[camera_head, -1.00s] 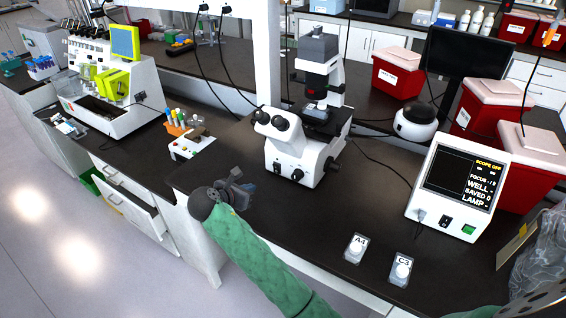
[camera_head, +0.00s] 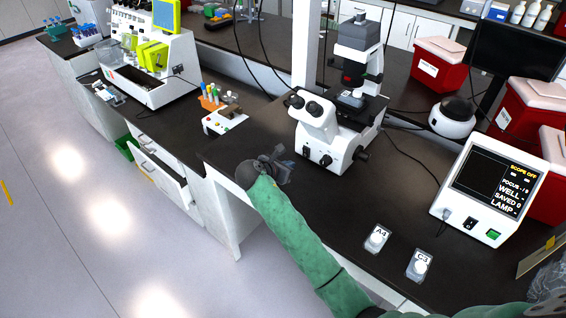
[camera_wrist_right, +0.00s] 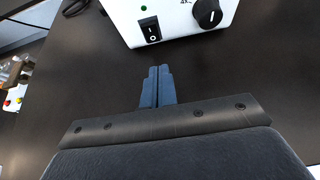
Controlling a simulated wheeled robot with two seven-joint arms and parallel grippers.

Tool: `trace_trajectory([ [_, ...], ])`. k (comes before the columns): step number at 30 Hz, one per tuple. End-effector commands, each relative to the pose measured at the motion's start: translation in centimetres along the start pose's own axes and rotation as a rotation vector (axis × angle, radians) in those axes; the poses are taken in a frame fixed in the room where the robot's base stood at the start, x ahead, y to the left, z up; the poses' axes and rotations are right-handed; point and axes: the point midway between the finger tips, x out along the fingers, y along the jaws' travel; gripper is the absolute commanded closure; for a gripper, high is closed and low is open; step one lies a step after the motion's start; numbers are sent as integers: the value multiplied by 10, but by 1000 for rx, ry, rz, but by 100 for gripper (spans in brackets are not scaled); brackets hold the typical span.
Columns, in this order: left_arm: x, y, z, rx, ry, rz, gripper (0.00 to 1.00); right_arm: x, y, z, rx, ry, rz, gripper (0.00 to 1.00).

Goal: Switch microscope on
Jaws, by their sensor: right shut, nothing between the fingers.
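The white microscope (camera_head: 318,122) with a grey lamp head stands on the dark bench. In the right wrist view its base (camera_wrist_right: 180,12) shows a black rocker switch (camera_wrist_right: 150,29) marked I and O, a small green dot and a black knob (camera_wrist_right: 208,14). My right gripper (camera_head: 284,164) is in front of the microscope's base, at the bench's left edge. In the right wrist view its blue fingers (camera_wrist_right: 157,84) are shut, empty, and point at the base just below the switch, with a gap between. The display box (camera_head: 493,190) reads SCOPE OFF. My left gripper is not in view.
Two small holders labelled A4 (camera_head: 377,238) and C3 (camera_head: 420,265) lie on the bench at the front right. A small white device (camera_head: 226,120) with tubes stands left of the microscope. Red bins (camera_head: 437,75) stand behind.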

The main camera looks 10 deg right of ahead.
Motion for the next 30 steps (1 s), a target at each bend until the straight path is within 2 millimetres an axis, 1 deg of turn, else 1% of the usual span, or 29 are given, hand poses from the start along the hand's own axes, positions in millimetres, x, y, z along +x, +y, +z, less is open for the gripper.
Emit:
trace_trajectory([
  [1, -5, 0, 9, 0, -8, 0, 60, 6, 0, 3, -3, 0, -3, 100],
  [3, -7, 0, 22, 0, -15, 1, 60, 17, 0, 3, -2, 0, -1, 100],
  [4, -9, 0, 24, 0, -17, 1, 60, 22, 0, 3, -2, 0, -3, 100],
  [8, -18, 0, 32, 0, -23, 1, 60, 45, 0, 4, -2, 0, -2, 100],
  [9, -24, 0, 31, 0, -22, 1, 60, 47, 0, 11, 0, -1, -1, 100],
  [12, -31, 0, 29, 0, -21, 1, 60, 56, 0, 19, 0, -1, 0, 100],
  [19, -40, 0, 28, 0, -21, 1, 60, 68, 0, 27, 0, 0, 0, 100],
  [30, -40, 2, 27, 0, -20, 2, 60, 71, 0, 28, 0, 0, 1, 100],
])
